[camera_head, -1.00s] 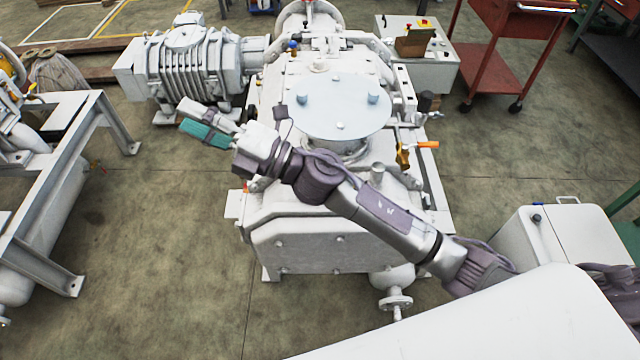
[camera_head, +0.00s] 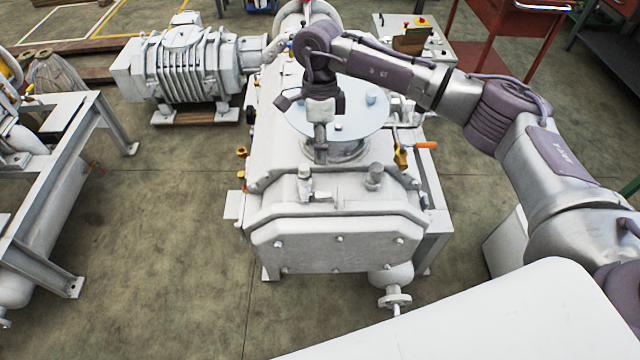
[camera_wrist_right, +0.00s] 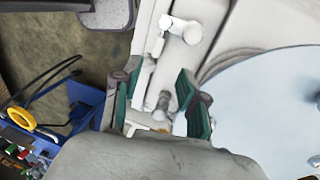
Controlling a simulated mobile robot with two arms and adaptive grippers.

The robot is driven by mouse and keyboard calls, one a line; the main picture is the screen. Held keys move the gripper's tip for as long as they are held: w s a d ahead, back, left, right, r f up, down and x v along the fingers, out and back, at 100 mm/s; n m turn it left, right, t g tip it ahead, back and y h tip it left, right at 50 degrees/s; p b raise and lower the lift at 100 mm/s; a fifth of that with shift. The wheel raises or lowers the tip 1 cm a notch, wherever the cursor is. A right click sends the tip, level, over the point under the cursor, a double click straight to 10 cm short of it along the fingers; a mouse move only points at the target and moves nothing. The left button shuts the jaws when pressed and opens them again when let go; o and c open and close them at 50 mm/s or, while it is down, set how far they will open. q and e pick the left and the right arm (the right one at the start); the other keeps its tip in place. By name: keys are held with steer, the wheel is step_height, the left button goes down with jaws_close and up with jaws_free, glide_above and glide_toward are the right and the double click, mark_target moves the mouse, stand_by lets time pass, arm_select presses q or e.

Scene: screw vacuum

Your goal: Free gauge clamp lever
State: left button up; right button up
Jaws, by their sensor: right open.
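My right gripper (camera_head: 320,150) hangs at the front edge of the round plate on the white machine, its fingers seen edge-on. In the right wrist view its teal-padded fingers (camera_wrist_right: 158,100) stand apart. A grey metal fitting (camera_wrist_right: 163,101) shows in the gap between them; I cannot tell whether they touch it. A white fitting (camera_wrist_right: 186,30) lies beyond the fingertips. In the head view a small white fitting (camera_head: 306,184) stands on the machine just below the gripper. I cannot tell which part is the gauge clamp lever. My left gripper is not in view.
The pale round plate (camera_head: 362,122) on the machine is partly covered by my right arm. An orange-handled valve (camera_head: 426,145) is on the machine's right side. A blue crate with tools (camera_wrist_right: 70,125) shows in the wrist view.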

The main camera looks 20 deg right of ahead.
mark_target(320, 192)
steer(key=f+p, duration=0.1)
steer(key=f, duration=0.2)
steer(key=s+f+p, duration=0.1)
steer(key=f, duration=0.2)
steer(key=s+f+p, duration=0.1)
steer(key=f, duration=0.2)
steer(key=shift+a+f, duration=0.3)
steer(key=shift+a, duration=0.05)
steer(key=shift+s+f, duration=0.1)
steer(key=shift+f, duration=0.75)
steer(key=shift+c, duration=0.3)
jaws_close()
